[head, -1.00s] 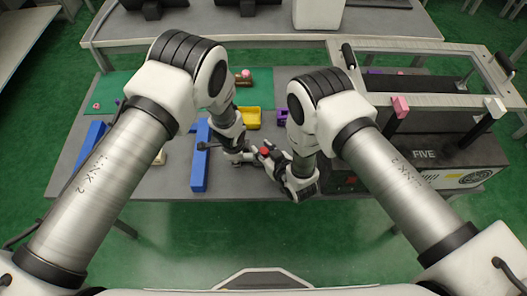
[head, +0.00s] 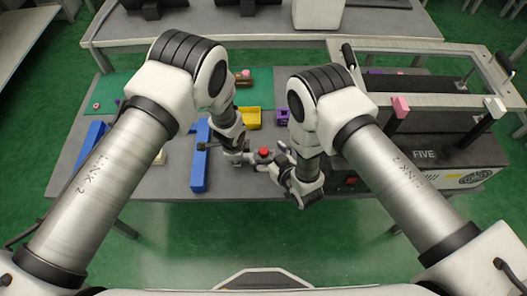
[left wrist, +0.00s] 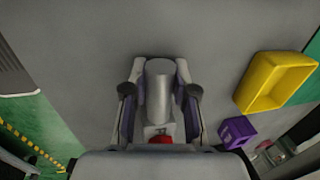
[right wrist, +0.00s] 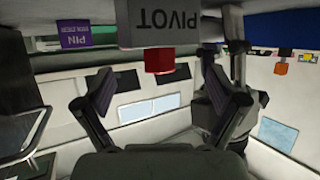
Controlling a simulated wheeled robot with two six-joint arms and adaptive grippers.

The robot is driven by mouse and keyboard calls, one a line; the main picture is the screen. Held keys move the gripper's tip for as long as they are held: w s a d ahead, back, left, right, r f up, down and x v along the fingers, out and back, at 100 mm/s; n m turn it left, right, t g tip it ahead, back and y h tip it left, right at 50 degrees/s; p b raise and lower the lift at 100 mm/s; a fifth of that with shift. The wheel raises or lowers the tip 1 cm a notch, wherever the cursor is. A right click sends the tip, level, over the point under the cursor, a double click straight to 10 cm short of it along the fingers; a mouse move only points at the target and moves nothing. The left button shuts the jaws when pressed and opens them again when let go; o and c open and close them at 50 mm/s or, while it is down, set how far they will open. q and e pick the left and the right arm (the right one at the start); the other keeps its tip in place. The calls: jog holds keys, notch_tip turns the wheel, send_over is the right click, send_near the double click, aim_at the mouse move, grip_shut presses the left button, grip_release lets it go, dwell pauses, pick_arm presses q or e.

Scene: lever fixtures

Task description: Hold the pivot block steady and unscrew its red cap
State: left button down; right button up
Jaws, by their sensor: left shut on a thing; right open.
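The pivot block is grey, with the word PIVOT upside down in the right wrist view (right wrist: 158,25). Its red cap (head: 264,152) is on it and also shows below the lettering in the right wrist view (right wrist: 158,62). My left gripper (head: 247,157) is shut on the block's grey body; in the left wrist view its fingers flank a grey rounded part (left wrist: 159,90), with the cap (left wrist: 160,139) at the near end. My right gripper (head: 281,158) is open and empty, just right of the cap. In its wrist view the cap lies between and beyond the fingertips, apart from both.
A yellow bin (head: 252,118) and a purple block (head: 283,117) stand behind the grippers. A purple block marked PIN (right wrist: 75,35) shows in the right wrist view. A long blue bar (head: 200,165) lies left, and a dark machine marked FIVE (head: 440,160) stands right.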

jog(key=v, duration=0.9)
jog(key=shift+s+d, duration=0.1)
jog(key=shift+s, duration=0.1)
jog(key=shift+c, duration=0.7)
jog(key=shift+r, duration=0.1)
jog(key=c, duration=0.5)
jog(key=a+r+n+g+y, duration=0.45)
jog(key=a+n+g, duration=0.25)
jog(key=a+g, duration=0.3)
jog(key=w+d+r+n+g+h, duration=0.25)
jog(key=w+d+n+h, duration=0.25)
jog(key=w+d+h, duration=0.35)
jog(key=shift+t+y, duration=0.45)
jog(key=shift+y, duration=0.45)
jog(key=x, duration=0.7)
jog(key=d+x, duration=0.1)
jog(key=x, duration=0.3)
jog(key=shift+w+f, duration=0.25)
jog(key=shift+w, duration=0.05)
